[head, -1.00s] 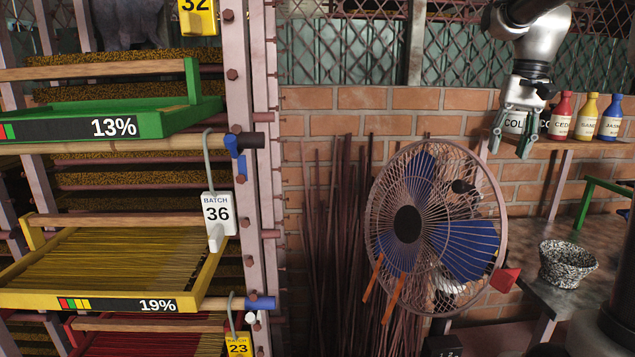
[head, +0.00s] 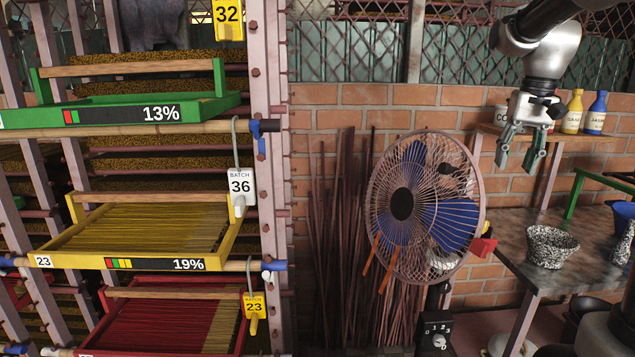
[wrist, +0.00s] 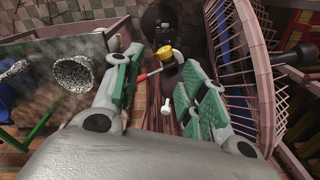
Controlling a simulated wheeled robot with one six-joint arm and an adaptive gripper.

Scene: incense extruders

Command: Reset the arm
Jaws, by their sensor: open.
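My gripper (head: 522,154) is open and empty in the head view. It hangs from my arm at the upper right, fingers pointing down, in front of the bottle shelf and to the right of the fan. In the wrist view my gripper (wrist: 160,88) shows both green-padded fingers spread apart with nothing between them. Beyond the fingers a yellow-topped object, a red piece and a white piece show lower down.
A fan (head: 424,205) with a wire cage stands left of my gripper. A rack with green (head: 150,112), yellow (head: 130,263) and red trays fills the left. A table (head: 520,265) with a speckled bowl (head: 551,246) is at the right. Bottles (head: 572,112) stand on a shelf.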

